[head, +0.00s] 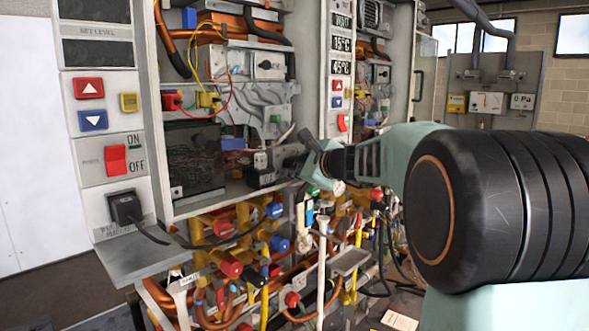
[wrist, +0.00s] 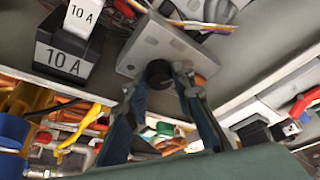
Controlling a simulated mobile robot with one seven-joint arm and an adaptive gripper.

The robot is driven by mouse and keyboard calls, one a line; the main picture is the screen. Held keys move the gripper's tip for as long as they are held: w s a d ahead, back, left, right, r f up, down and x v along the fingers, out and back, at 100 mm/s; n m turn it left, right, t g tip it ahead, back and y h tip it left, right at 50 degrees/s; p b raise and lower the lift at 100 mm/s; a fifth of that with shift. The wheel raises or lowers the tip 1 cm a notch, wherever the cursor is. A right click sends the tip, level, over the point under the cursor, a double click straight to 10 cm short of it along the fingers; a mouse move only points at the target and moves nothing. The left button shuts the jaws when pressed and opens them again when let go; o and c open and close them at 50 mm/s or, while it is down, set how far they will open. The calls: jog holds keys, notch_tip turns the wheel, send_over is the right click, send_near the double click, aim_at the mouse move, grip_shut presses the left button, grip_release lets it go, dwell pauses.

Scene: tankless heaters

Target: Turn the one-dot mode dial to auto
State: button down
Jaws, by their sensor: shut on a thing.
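In the wrist view, a round black dial (wrist: 157,71) sits on the face of a light grey box (wrist: 150,45). My gripper (wrist: 168,78) has its two fingers closed around the dial. The fingers hide part of it, and its dot marking and pointer position cannot be read. A small orange mark shows on the grey box to the right of the dial. In the head view, my gripper (head: 312,160) reaches left to the grey box (head: 288,157) at the lower part of the open heater cabinet. The dial itself is hidden there.
Black and white blocks marked 10 A (wrist: 62,60) stand left of the grey box. Pipes and coloured valves (head: 278,244) crowd the space below the cabinet. A panel with red and blue buttons (head: 90,88) is at the left. Loose wires (head: 208,80) hang inside the cabinet.

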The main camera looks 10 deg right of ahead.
jog(key=c, duration=1.7)
grip_release()
jog(key=shift+o, duration=0.2)
jog(key=p, duration=0.3)
jog(key=shift+r+m, duration=0.3)
jog(key=m+g+p, duration=0.1)
jog(key=p, duration=0.5)
jog(key=shift+d+m+y+p, duration=0.1)
jog(key=shift+m+y+p, duration=0.2)
jog(key=shift+y+p, duration=0.1)
